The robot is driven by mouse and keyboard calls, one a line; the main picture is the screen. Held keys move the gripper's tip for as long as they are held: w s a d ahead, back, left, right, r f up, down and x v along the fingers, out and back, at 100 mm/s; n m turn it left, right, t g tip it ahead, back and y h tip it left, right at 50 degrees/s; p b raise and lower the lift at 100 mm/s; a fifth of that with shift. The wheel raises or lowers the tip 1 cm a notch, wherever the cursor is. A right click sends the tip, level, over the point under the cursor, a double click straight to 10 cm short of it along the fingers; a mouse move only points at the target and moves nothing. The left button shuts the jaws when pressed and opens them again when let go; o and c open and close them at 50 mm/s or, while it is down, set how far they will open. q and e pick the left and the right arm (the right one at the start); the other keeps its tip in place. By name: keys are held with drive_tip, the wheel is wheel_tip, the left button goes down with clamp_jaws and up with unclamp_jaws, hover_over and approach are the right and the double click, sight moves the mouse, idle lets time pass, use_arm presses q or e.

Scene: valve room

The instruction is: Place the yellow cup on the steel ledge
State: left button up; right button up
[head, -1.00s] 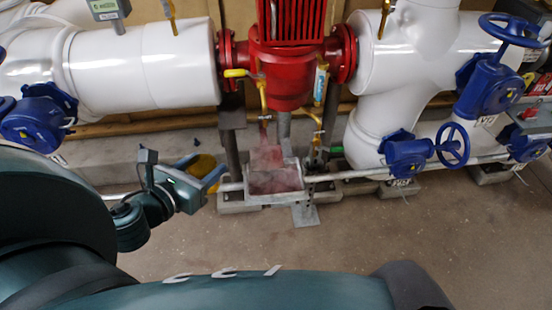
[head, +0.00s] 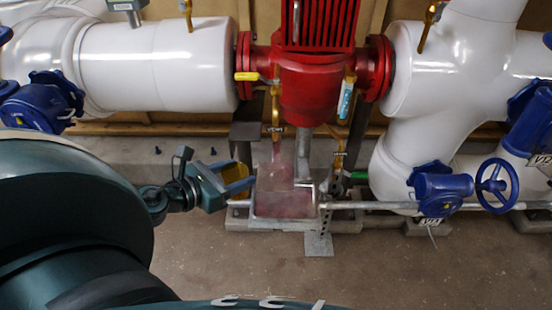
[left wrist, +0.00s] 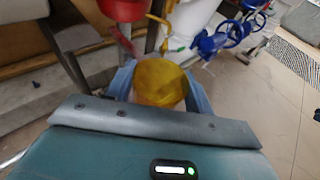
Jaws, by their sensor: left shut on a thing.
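The yellow cup (head: 236,172) is between the fingers of my left gripper (head: 240,184), left of the red pump's base. In the left wrist view the cup (left wrist: 160,82) shows as a round yellow shape, with a blue-grey finger on either side. The left gripper is shut on it. The steel ledge seems to be the grey, red-stained metal piece (head: 286,206) under the pump. The cup is to the left of it and apart from it in the picture; the height between them is hard to tell. My right gripper is not in view.
The red pump (head: 312,88) and thin yellow-handled pipework (head: 275,105) stand above the ledge. White pipes (head: 160,68) run to both sides. A blue handwheel (head: 495,185) is at right. A thin horizontal pipe (head: 400,205) runs right from the ledge. The floor in front is clear.

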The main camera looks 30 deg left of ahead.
use_arm(q)
drive_tip(key=x, duration=0.8)
drive_tip(key=r+x, duration=0.1)
drive_tip(key=x, duration=0.3)
drive_tip(key=shift+w+f+b, duration=0.1)
drive_tip(key=shift+w+b, duration=0.2)
drive_tip(key=shift+w, duration=0.15)
drive_tip(key=shift+f, duration=0.55)
drive_tip(key=shift+r, duration=0.1)
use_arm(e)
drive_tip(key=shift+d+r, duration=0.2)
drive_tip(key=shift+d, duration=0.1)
use_arm(q)
drive_tip(key=o, duration=1)
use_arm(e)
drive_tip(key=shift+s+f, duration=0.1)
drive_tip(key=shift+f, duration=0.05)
